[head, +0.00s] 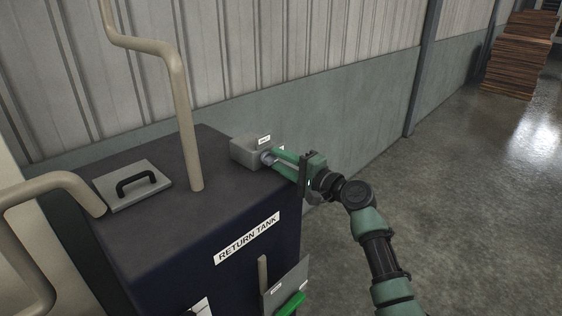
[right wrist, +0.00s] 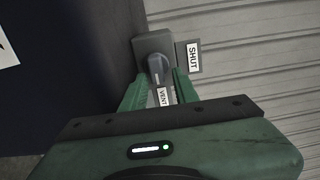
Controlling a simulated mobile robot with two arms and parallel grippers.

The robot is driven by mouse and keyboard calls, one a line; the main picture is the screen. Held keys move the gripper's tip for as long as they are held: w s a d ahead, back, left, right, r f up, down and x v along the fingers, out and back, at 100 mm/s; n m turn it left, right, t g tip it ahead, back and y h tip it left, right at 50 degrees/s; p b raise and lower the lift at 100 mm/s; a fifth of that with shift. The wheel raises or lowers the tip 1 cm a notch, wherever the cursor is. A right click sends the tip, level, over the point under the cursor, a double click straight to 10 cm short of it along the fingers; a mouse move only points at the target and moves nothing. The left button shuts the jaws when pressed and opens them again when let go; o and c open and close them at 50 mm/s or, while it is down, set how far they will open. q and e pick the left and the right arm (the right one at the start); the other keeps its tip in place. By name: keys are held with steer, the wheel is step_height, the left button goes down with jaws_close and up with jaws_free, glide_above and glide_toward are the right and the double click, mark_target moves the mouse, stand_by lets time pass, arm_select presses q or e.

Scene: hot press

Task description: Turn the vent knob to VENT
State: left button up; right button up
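The vent knob (right wrist: 156,66) is a grey knob on a small grey box (head: 245,152) at the tank's back right corner. A SHUT label (right wrist: 193,57) is beside the box and a VENT label (right wrist: 163,97) shows between my fingers in the right wrist view. The knob's lighter bar extends roughly toward the VENT label; its exact setting is hard to tell. My right gripper (head: 273,158) has its two green fingers on either side of the knob. Whether they press on it is unclear. My left gripper is out of view.
The dark return tank (head: 170,225) carries a beige pipe (head: 187,120) and a grey lid with a black handle (head: 136,184). A green-handled lever (head: 291,304) is low on its front.

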steer(key=shift+f, duration=0.35)
